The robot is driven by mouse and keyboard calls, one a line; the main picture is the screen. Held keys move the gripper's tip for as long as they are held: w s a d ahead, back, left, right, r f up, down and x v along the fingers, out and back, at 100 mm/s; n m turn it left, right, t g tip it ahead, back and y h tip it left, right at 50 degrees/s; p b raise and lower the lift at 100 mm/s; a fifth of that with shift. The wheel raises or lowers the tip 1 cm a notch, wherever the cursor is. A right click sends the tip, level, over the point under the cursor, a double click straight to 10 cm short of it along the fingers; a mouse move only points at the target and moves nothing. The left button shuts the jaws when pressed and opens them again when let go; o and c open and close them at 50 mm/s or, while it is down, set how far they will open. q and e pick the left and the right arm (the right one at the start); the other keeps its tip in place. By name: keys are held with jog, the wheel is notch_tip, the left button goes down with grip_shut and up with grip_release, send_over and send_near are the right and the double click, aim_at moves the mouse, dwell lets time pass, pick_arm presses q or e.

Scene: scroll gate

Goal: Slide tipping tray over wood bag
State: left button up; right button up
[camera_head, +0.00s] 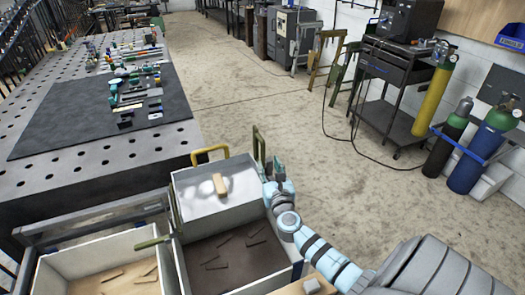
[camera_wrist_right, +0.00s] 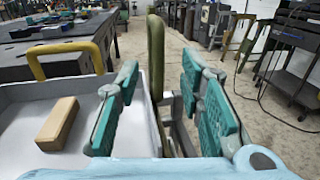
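The white tipping tray (camera_head: 215,198) sits over the rear part of the bins, with a wooden block (camera_head: 220,184) lying in it. A yellow handle (camera_head: 210,150) rises at its back edge and an olive-green handle (camera_head: 259,147) at its right side. My right gripper (camera_head: 271,171) is at the green handle. In the right wrist view, its open teal-padded fingers (camera_wrist_right: 160,105) stand on either side of the green handle (camera_wrist_right: 156,60), with visible gaps. The left bin (camera_head: 115,270), with wood pieces inside, may be the wood bag. My left gripper is out of view.
A bin with dark pieces (camera_head: 232,262) lies right of the wood bin. Another olive handle (camera_head: 152,242) stands between them. A perforated table (camera_head: 95,165) with a tool-covered black mat (camera_head: 100,108) is behind left. Open floor (camera_head: 330,165) lies to the right, before gas cylinders (camera_head: 435,95).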

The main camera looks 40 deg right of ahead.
aim_at(263, 152)
jog(key=x, duration=0.2)
jog(key=b+x, duration=0.1)
jog(key=x, duration=0.2)
jog(key=f+b+x, duration=0.1)
jog(key=x, duration=0.2)
jog(key=shift+w, duration=0.25)
jog(key=shift+w+d+r+b, duration=0.2)
jog(key=shift+w+b, duration=0.2)
jog(key=shift+s+r, duration=0.1)
grip_shut()
